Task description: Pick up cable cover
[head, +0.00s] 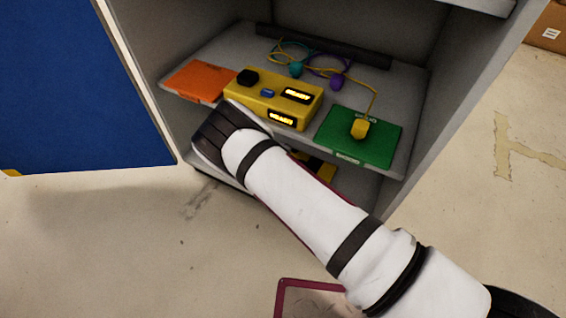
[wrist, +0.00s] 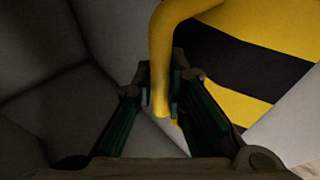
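The cable cover (wrist: 240,65) is yellow with a broad black diagonal stripe and has a curved yellow handle. In the wrist view the handle comes down between the two fingers of my gripper (wrist: 161,84), with a finger pad close against each side, so the gripper looks shut on it. In the head view only a small yellow and black part of the cable cover (head: 322,166) shows below the cabinet shelf, behind my arm. My fingertips are hidden there by my own arm.
The open blue door (head: 80,90) stands at left. Grey cabinet walls (wrist: 45,110) lie close around my gripper.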

